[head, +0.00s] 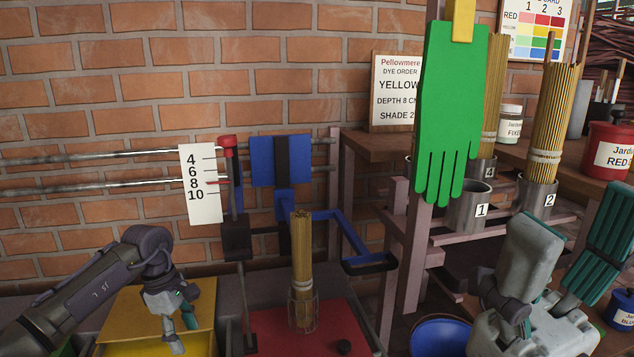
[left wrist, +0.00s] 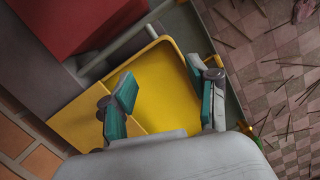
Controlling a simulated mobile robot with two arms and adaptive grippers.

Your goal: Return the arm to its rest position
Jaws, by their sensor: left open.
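My left arm comes in from the left edge of the head view. Its gripper (head: 183,331) points down over a yellow vat (head: 135,318). In the left wrist view, the left gripper's teal-padded fingers (left wrist: 170,88) stand wide apart with nothing between them, and the yellow vat (left wrist: 165,72) is beyond them. My right gripper (head: 573,215) is at the lower right of the head view, its grey and teal fingers spread apart. I see nothing held between them.
A bundle of sticks (head: 301,252) stands upright in a wire holder over a red vat (head: 262,325). A depth scale (head: 200,185) is left of it. A green glove (head: 450,110) hangs in front of the post. Numbered cups (head: 468,213) stand on the right rack.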

